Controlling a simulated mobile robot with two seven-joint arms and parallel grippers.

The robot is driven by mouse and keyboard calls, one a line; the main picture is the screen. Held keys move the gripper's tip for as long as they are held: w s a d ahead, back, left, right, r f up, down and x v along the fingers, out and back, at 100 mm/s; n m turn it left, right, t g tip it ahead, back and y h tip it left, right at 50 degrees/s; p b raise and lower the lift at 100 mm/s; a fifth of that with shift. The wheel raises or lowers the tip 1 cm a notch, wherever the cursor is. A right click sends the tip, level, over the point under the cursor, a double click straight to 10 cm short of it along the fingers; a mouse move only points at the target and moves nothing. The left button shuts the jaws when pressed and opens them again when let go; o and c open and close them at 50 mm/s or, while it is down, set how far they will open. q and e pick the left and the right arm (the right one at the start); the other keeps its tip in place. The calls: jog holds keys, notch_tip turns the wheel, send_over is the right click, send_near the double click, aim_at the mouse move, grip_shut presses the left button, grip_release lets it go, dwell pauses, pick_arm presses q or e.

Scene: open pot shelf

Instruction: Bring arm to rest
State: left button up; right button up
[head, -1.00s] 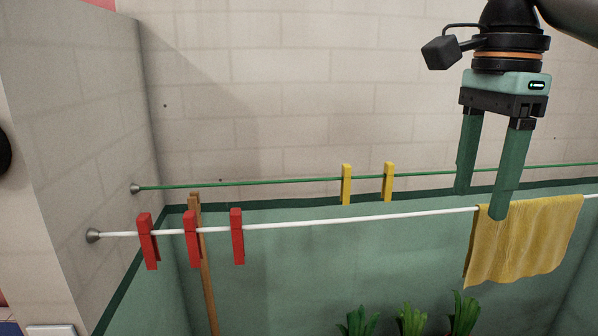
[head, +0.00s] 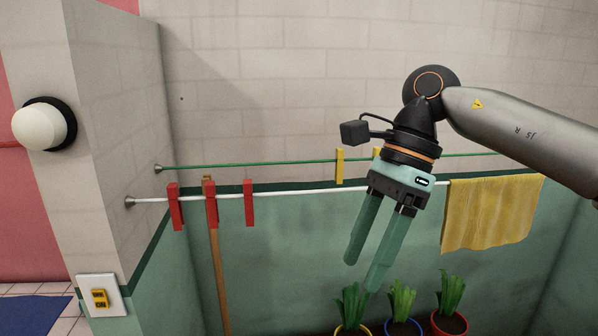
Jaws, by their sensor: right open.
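My right gripper (head: 364,277) is in the middle of the head view, its two green fingers apart and pointing down and a little left. Nothing is between the fingers. It hangs in front of the white line (head: 310,191), left of the yellow cloth (head: 490,212) that hangs over that line. My right arm (head: 530,130) comes in from the right edge. My left gripper is not in view.
Red pegs (head: 249,203) sit on the white line. Yellow pegs (head: 339,167) sit on the green line (head: 270,163) behind, one partly hidden by my gripper. Several potted plants (head: 450,306) stand below. A wooden pole (head: 218,270) leans at left. A switch (head: 100,298) and round lamp (head: 40,127) are on the left wall.

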jog(key=s+a+f+m+g+y, duration=0.2)
jog(key=a+f+m+y, duration=0.1)
jog(key=a+m+y, duration=0.45)
jog(key=s+a+f+m+g+y, duration=0.1)
jog(key=s+a+f+m+y, duration=0.2)
jog(key=a+y, duration=0.7)
jog(key=w+d+f+m+t+h, duration=0.35)
jog(key=f+m+t, duration=0.35)
jog(key=m, duration=0.4)
jog(key=w+d+f+m+t+h, duration=0.2)
jog(key=d+f+m+t+h, duration=0.15)
jog(key=f+m+t, duration=0.6)
jog(key=w+d+f+m+t+h, duration=0.35)
jog(key=d+m+t, duration=0.2)
jog(key=m, duration=0.75)
jog(key=s+d+f+m+g+h, duration=0.3)
jog(key=s+f, duration=0.6)
jog(key=f, duration=0.3)
jog(key=s+d+f+m+g+h, duration=0.4)
jog(key=s+d+f+m, duration=0.3)
jog(key=s+d+f, duration=0.3)
notch_tip(320, 180, down, 2)
jog(key=shift+s+d+f+m+h, duration=0.15)
jog(key=shift+d+f+m+h, duration=0.15)
jog(key=shift+h, duration=0.6)
jog(key=shift+a, duration=0.1)
